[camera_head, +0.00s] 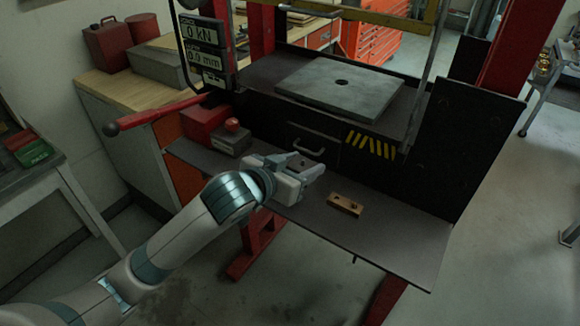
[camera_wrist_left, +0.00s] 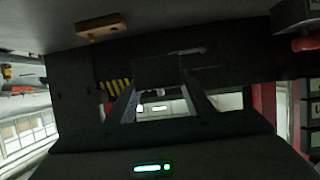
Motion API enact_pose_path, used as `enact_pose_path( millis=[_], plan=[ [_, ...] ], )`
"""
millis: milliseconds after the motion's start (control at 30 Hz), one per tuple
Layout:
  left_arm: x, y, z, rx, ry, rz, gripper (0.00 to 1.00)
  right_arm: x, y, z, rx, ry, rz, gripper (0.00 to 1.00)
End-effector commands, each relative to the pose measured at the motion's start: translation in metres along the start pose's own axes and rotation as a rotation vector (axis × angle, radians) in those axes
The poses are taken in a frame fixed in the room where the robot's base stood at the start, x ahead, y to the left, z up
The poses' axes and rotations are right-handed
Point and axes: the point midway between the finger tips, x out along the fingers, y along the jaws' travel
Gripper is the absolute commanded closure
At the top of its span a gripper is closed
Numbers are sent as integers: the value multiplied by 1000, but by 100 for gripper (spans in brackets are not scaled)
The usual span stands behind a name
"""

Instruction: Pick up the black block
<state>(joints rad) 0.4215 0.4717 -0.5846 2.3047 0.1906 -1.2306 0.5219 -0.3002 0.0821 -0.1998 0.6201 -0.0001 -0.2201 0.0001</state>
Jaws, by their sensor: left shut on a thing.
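My left gripper (camera_head: 307,163) is over the dark shelf at the front of the press, left of the wooden block. Its two fingers are shut on a dark thing, taken to be the black block (camera_head: 300,163), which is mostly hidden between them. In the left wrist view, the fingers (camera_wrist_left: 158,88) point ahead with a dark rectangular shape, the black block (camera_wrist_left: 156,70), between their tips. Its edges are hard to tell from the black press behind. I cannot tell whether it touches the shelf. My right gripper is not in view.
A wooden block with holes (camera_head: 345,205) lies on the shelf (camera_head: 390,240). A red-and-grey box (camera_head: 232,137) stands at the shelf's left. A drawer handle (camera_head: 308,149) and striped press front are behind. A red lever (camera_head: 160,112) juts out left. The shelf's right part is clear.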

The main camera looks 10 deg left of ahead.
Motion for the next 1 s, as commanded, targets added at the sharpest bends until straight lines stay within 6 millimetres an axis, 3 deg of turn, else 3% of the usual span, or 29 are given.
enact_pose_path(
  millis=[300,1000],
  plan=[
    [-10,20,-13,0,6,0,100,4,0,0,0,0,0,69],
    [-9,21,-17,-1,5,-1,100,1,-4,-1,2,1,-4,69]
  ],
)
